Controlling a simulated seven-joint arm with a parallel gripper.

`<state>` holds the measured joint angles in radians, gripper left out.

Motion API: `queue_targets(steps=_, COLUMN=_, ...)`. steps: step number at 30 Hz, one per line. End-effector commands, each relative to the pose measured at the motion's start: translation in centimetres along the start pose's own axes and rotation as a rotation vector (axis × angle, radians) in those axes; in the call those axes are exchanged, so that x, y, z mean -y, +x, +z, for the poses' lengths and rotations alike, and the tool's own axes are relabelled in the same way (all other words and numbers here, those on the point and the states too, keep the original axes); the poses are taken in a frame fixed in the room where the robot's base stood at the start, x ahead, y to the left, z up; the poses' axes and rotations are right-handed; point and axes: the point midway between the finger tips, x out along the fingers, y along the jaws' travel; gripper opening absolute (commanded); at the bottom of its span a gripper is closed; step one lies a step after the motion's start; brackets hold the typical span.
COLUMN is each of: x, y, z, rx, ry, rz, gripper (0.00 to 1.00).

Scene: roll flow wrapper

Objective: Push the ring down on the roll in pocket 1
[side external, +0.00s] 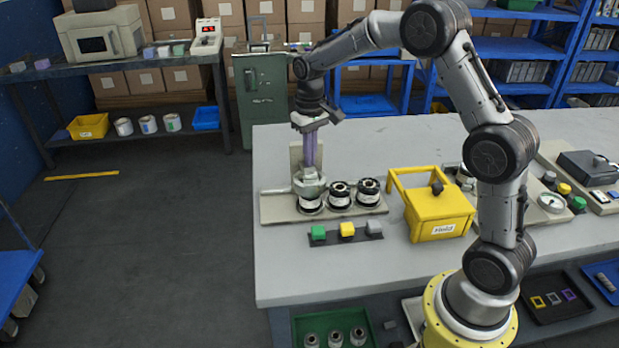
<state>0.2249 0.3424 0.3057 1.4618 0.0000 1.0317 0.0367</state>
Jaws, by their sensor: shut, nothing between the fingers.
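A pale tray (278,212) on the grey table holds a row of three rolls with black tops and white labels: a left roll (311,204), a middle roll (340,198) and a right roll (368,194). A pale grey-green ring (308,186) sits around the top of the left roll and looks slightly tilted. My gripper (312,168) points straight down over the left roll, its long purple fingers shut and empty. The fingertips are at the ring's top; I cannot tell whether they touch it. The ring hides the left roll's top. No pocket numbers are legible.
A yellow bin (437,212) labelled Hold, with a raised handle, stands right of the tray. A strip of green, yellow and grey buttons (347,231) lies in front. An upright pale plate (296,158) stands behind the left roll. The table's front left is clear.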

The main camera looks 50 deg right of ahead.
Motion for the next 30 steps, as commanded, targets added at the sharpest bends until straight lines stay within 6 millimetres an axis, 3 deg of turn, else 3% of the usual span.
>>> queue_targets(steps=14, x=0.0, y=0.1, z=0.0, rx=0.001, ry=0.0, rz=0.0, gripper=0.0)
queue_targets(steps=30, x=0.0, y=1.9, z=0.0, rx=0.001, ry=0.0, rz=0.0, gripper=0.0)
